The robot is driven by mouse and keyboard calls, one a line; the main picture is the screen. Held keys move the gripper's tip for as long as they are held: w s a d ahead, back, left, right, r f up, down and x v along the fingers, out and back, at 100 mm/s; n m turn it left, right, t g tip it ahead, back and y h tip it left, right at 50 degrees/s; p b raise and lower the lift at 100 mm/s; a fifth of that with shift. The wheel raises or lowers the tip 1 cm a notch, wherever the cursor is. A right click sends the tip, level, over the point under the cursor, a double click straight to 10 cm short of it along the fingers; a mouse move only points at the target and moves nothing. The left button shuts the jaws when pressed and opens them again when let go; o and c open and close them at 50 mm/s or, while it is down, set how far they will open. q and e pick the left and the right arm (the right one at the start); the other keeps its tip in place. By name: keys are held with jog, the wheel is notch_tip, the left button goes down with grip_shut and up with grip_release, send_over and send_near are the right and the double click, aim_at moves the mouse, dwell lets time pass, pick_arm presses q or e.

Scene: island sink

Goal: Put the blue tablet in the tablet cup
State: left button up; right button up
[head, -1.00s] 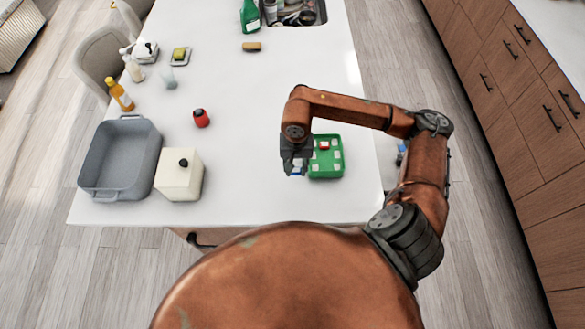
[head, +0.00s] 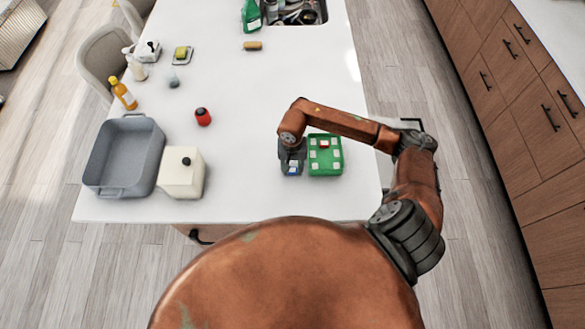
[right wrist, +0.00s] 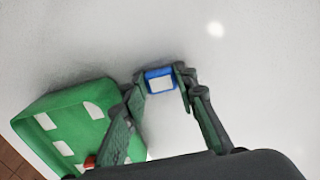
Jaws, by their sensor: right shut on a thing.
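The blue tablet (right wrist: 160,80), with a white face, is between the fingertips of my right gripper (right wrist: 161,82) in the right wrist view. It also shows small in the head view (head: 293,169), under my right gripper (head: 291,172). My right gripper is shut on the tablet, left of the green tray (head: 338,170) and apart from it. The tray, with several white patches and a red piece in it, also shows in the right wrist view (right wrist: 88,87), partly behind a finger. I cannot tell which thing is the tablet cup. My left gripper is out of view.
A grey basin (head: 105,165) and a cream box with a black knob (head: 182,180) stand at the counter's left. A red object (head: 203,117) stands near the middle. Bottles and a sponge are farther back. The counter between the red object and my gripper is clear.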

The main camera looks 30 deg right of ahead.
jog(key=shift+f, duration=0.15)
jog(key=o, duration=0.8)
jog(key=shift+o, duration=0.2)
